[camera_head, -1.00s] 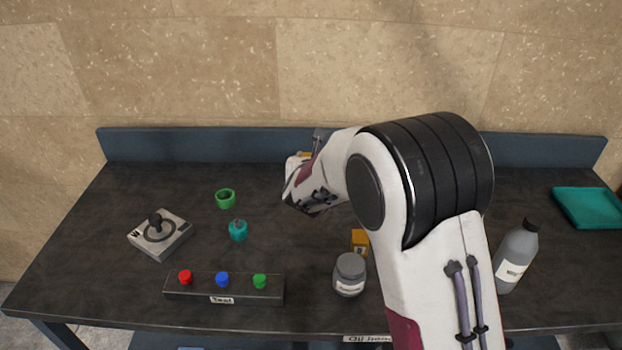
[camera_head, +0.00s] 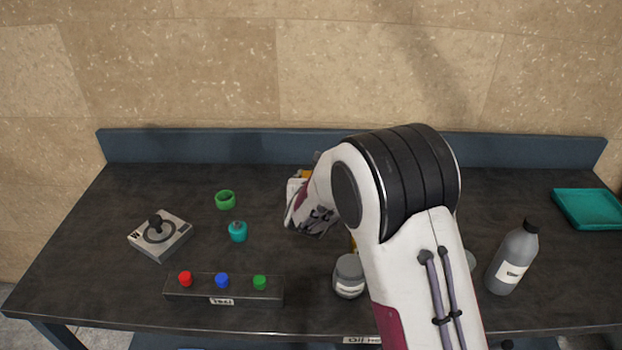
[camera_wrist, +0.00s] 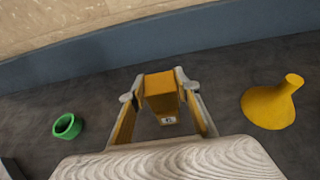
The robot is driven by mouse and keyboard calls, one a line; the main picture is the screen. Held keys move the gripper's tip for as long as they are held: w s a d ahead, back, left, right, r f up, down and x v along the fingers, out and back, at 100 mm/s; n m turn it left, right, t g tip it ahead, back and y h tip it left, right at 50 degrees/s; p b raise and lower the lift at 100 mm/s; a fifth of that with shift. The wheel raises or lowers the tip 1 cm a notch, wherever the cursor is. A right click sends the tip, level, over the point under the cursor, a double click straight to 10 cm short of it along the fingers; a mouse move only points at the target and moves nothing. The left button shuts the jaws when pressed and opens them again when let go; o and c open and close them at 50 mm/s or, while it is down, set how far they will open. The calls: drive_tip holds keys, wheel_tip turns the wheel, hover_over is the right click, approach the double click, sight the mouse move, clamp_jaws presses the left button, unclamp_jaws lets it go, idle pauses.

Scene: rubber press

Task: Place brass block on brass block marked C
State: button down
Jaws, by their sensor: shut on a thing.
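In the wrist view my gripper (camera_wrist: 158,92) is shut on a brass block (camera_wrist: 160,83), with a finger on each side of it. A small white label (camera_wrist: 168,120) with a dark mark shows low on the brass face toward the camera; I cannot read it, nor tell whether it belongs to the held block or to one beneath. In the head view my wrist hides most of my gripper, and a bit of brass (camera_head: 307,174) shows behind it. A second brass block (camera_head: 353,244) is almost fully hidden by my arm, beside the grey jar. Its mark cannot be read.
A green ring (camera_head: 225,199) and a teal object (camera_head: 238,231) stand left of my gripper. A yellow funnel (camera_wrist: 275,103) stands to its right in the wrist view. A grey jar (camera_head: 349,276), a bottle (camera_head: 513,258), a button box (camera_head: 224,290) and a joystick (camera_head: 160,234) are nearby.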

drive_tip(key=shift+f, duration=0.2)
drive_tip(key=shift+f, duration=0.1)
drive_tip(key=c, duration=1.5)
unclamp_jaws()
drive_tip(key=shift+f, duration=0.1)
drive_tip(key=shift+r, duration=0.2)
drive_tip(key=v, duration=1.2)
drive_tip(key=shift+f, duration=0.1)
